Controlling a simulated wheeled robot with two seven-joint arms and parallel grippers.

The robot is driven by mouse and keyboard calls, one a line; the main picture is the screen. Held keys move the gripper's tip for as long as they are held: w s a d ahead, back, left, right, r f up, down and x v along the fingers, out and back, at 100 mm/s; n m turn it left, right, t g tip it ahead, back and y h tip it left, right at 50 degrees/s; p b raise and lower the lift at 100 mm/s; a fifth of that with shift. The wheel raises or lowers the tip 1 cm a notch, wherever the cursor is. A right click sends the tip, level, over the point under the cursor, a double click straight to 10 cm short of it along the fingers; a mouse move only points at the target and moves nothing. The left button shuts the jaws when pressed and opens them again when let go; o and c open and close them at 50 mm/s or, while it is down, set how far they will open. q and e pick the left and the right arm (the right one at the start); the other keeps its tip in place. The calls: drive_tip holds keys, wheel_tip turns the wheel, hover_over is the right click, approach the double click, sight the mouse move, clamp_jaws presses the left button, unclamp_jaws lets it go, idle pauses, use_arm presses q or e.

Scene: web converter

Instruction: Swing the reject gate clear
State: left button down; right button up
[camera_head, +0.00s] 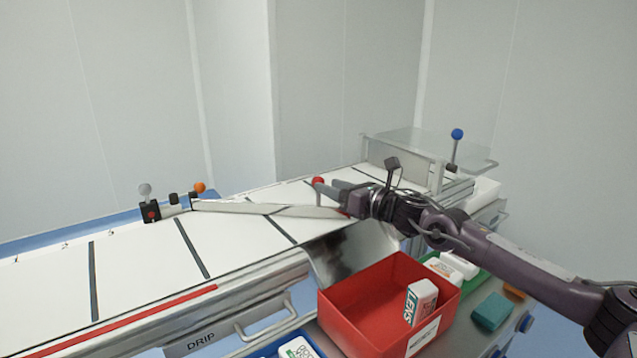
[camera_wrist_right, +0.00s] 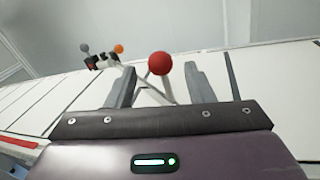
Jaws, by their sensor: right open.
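The reject gate (camera_head: 265,209) is a long pale bar lying slantwise across the white conveyor belt. Its far-left end meets a small dark bracket with an orange knob (camera_head: 199,188). A red ball knob (camera_head: 318,181) stands at the gate's other end, near the belt's front edge; it also shows in the right wrist view (camera_wrist_right: 159,63). My right gripper (camera_head: 331,187) is open, its fingers pointing left at the red knob. In the wrist view the knob appears between the two fingertips (camera_wrist_right: 160,76), with space on both sides. I cannot tell whether it is within their reach. My left gripper is out of view.
A red bin (camera_head: 365,290) with a white carton stands below my right forearm, beside a dark chute (camera_head: 350,258). A clear guard (camera_head: 425,146) and a blue-knobbed lever (camera_head: 457,134) stand at the right. The belt left of the gate is clear.

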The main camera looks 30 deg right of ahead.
drive_tip(key=shift+x, duration=2.4)
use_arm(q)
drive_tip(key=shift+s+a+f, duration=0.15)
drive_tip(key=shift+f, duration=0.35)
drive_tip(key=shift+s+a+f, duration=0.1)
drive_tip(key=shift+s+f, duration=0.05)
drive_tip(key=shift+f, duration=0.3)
use_arm(e)
clamp_jaws()
